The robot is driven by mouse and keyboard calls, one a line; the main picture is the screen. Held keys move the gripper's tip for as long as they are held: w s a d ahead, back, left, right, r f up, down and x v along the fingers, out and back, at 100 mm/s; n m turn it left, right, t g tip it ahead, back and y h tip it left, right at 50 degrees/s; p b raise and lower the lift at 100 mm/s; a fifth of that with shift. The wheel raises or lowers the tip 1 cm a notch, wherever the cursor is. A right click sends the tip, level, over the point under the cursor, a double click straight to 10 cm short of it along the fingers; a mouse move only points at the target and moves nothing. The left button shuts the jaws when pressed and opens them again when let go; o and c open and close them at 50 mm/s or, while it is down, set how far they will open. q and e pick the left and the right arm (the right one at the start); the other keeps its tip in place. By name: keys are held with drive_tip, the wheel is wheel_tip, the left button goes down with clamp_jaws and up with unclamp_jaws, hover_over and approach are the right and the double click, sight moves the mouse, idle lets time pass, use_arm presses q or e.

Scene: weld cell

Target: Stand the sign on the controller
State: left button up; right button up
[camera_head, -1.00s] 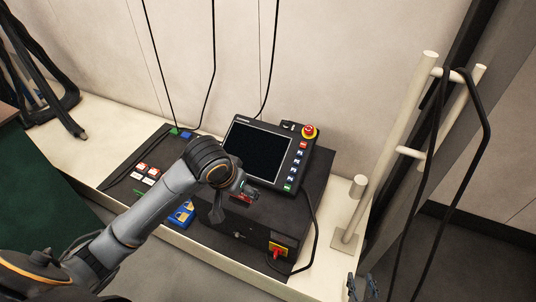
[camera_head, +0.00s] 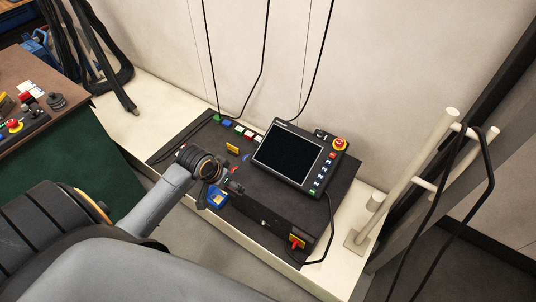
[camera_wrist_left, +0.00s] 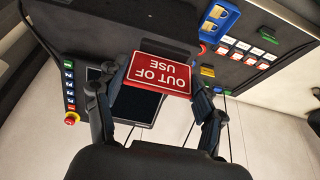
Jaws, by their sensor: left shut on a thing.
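The sign is a small red plate with white "OUT OF USE" lettering (camera_wrist_left: 160,73), upside down in the left wrist view. My left gripper (camera_wrist_left: 158,84) is shut on it, with one finger at each side edge. In the head view the left gripper (camera_head: 232,187) is over the front left part of the controller, a black box (camera_head: 275,216) on the bench. The sign cannot be made out there. The controller's dark face also shows behind the sign in the left wrist view (camera_wrist_left: 128,32). I cannot tell the gap between them. My right gripper is not in view.
A screen pendant (camera_head: 288,153) with a red stop button lies on the controller. A yellow-red switch (camera_head: 297,242) is on the front. Pale posts (camera_head: 410,185) stand right.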

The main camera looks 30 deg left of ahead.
use_arm(q)
drive_tip(key=w+f, duration=0.2)
drive_tip(key=w, duration=0.1)
drive_tip(key=w+d+f+b, duration=0.1)
drive_tip(key=w+f, duration=0.2)
drive_tip(key=w+d+f+b, duration=0.1)
drive_tip(key=w+f, duration=0.2)
drive_tip(key=w, duration=0.1)
drive_tip(key=shift+d+f, duration=0.2)
drive_tip(key=shift+d, duration=0.05)
drive_tip(key=shift+f, duration=1.5)
drive_tip(key=shift+f, duration=0.1)
drive_tip(key=shift+f+b, duration=0.1)
drive_tip(key=shift+b, duration=0.2)
drive_tip(key=o, duration=1.2)
drive_tip(key=shift+c, duration=0.2)
